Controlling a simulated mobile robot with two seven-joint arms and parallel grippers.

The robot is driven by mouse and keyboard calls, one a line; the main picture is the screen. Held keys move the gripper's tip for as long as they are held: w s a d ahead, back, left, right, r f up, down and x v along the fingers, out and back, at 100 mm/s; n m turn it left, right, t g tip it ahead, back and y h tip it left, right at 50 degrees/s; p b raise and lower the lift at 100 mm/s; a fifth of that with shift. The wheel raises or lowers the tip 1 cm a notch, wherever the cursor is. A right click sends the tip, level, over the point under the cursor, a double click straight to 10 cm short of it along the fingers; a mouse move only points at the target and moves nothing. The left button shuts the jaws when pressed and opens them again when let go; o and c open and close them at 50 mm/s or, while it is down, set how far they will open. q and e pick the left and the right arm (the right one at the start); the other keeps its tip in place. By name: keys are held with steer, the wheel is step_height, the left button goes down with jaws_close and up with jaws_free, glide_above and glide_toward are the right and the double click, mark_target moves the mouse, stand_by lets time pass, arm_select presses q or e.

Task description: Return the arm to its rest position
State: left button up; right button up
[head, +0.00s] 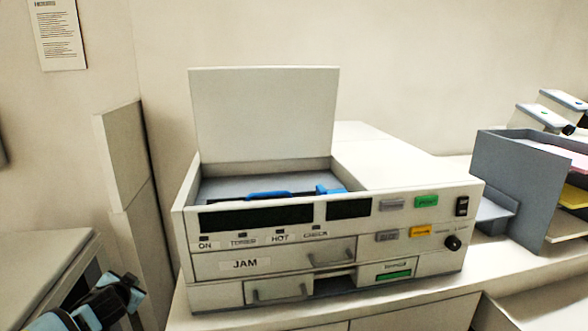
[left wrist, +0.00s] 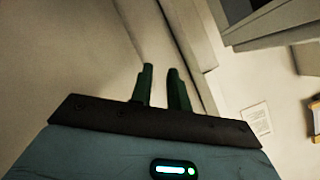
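My left arm (head: 95,305) shows at the lower left of the head view, its black and light blue end low beside the counter; its fingertips cannot be made out there. In the left wrist view my left gripper (left wrist: 160,72) has its two dark green fingers apart with a gap between them, and nothing is held. They point over pale floor, near a pale ledge or panel edge. My right arm and gripper are not in view.
A white machine (head: 222,264) with its lid (head: 265,112) raised stands on the counter (head: 240,321); blue parts show inside. A grey tray rack (head: 515,187) stands at right. A grey-topped unit (head: 40,262) is beside my left arm. A paper sheet (left wrist: 257,119) lies right in the wrist view.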

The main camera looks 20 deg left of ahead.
arm_select(q)
steer(key=s+d+f+m+g+h, duration=0.1)
steer(key=s+d+f+m+h, duration=0.4)
steer(key=s+d+f, duration=0.5)
steer(key=s+d+f+m+g+h, duration=0.1)
steer(key=s+d+f+m+h, duration=0.45)
steer(key=s+d, duration=0.8)
steer(key=s+d+f+n, duration=0.1)
steer(key=d+n, duration=0.3)
steer(key=d, duration=0.6)
steer(key=s+d+f+n+t, duration=0.1)
steer(key=d+f+n, duration=0.3)
steer(key=d, duration=0.7)
steer(key=shift+n+t+y, duration=0.3)
steer(key=shift+n+y, duration=0.15)
steer(key=shift+a, duration=0.1)
